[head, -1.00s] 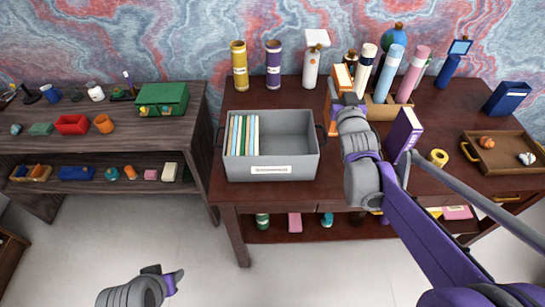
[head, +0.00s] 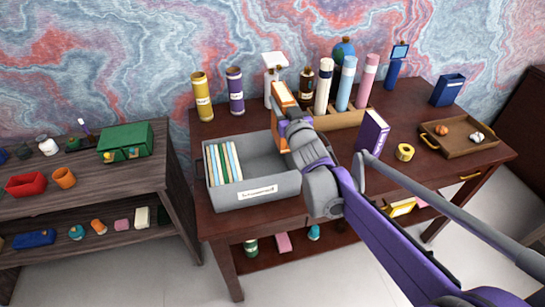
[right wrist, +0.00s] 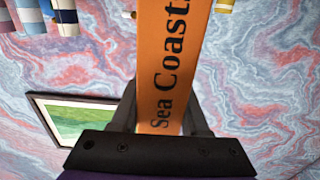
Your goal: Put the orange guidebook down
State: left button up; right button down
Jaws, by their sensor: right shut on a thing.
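The orange guidebook (head: 284,99) is upright in my right gripper (head: 290,122), above the right part of the grey bin in the head view. In the right wrist view the orange spine (right wrist: 172,60) reads "Sea Coast" and sits between the fingers of my right gripper (right wrist: 160,118). The grey bin (head: 226,196) holds several pale thin books (head: 223,163) at its left side; the rest of its visible floor is empty. My arm hides the bin's right end. The left gripper is out of view.
A purple book (head: 372,133) stands right of my arm, near a yellow tape roll (head: 404,152) and a wooden tray (head: 455,148). Bottles and tubes line the back, including a yellow tube (head: 202,97). A dark side table (head: 85,200) stands left.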

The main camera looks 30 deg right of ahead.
aim_at(281, 143)
notch_tip(281, 143, down, 11)
jog(key=shift+f+b, duration=0.1)
jog(key=shift+b, duration=0.7)
jog(key=shift+f+b, duration=0.35)
jog(key=shift+f, duration=1.55)
jog(key=shift+f, duration=0.1)
jog(key=shift+c, duration=2)
grip_release()
